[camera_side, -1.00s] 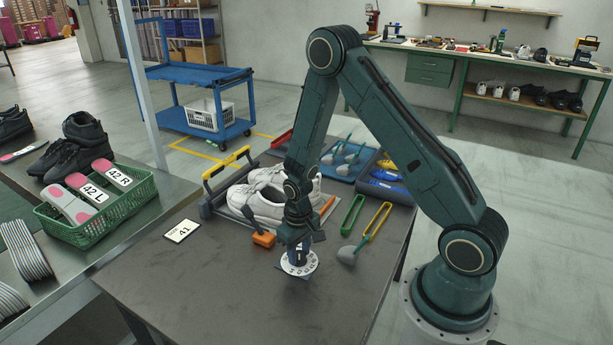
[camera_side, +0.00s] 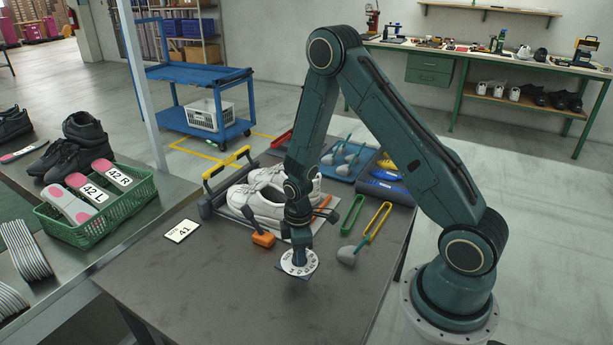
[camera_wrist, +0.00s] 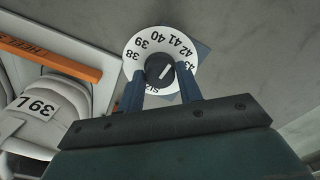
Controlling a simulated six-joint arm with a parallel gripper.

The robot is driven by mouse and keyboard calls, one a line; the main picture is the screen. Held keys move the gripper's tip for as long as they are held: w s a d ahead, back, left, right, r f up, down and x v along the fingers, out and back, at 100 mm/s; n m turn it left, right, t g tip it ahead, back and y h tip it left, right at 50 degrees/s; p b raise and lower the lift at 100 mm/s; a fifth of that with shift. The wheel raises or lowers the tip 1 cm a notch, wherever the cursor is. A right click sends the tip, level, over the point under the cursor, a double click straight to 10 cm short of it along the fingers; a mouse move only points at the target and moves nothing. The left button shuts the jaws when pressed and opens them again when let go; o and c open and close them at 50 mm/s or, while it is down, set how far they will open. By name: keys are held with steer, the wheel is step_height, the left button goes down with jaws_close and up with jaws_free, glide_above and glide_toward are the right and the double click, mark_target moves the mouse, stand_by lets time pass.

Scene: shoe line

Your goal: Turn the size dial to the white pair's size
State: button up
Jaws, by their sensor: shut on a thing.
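The white size dial (camera_wrist: 134,70) has a dark knob with a white pointer line (camera_wrist: 159,70) at its centre, and numbers from 38 to 43 around its rim. In the wrist view the line slants up to the right, toward the higher numbers; I cannot tell the exact one. My gripper (camera_wrist: 161,88) is shut on the knob, its blue fingers at either side. The dial also shows in the side view (camera_side: 289,266), below my gripper (camera_side: 299,257). The white pair (camera_side: 252,203) stands behind the dial. One white shoe (camera_wrist: 72,98) carries a label (camera_wrist: 34,105) reading 39 L.
A card (camera_side: 182,231) reading 41 lies left of the dial. A green basket (camera_side: 105,225) holds pieces labelled 42 L and 42 R. The front of the table is clear.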

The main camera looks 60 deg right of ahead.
steer(key=n, duration=1.2)
steer(key=shift+n, duration=0.4)
steer(key=o, duration=1)
steer(key=shift+r, duration=0.15)
steer(key=shift+r, duration=6.8)
steer(key=shift+r, duration=0.1)
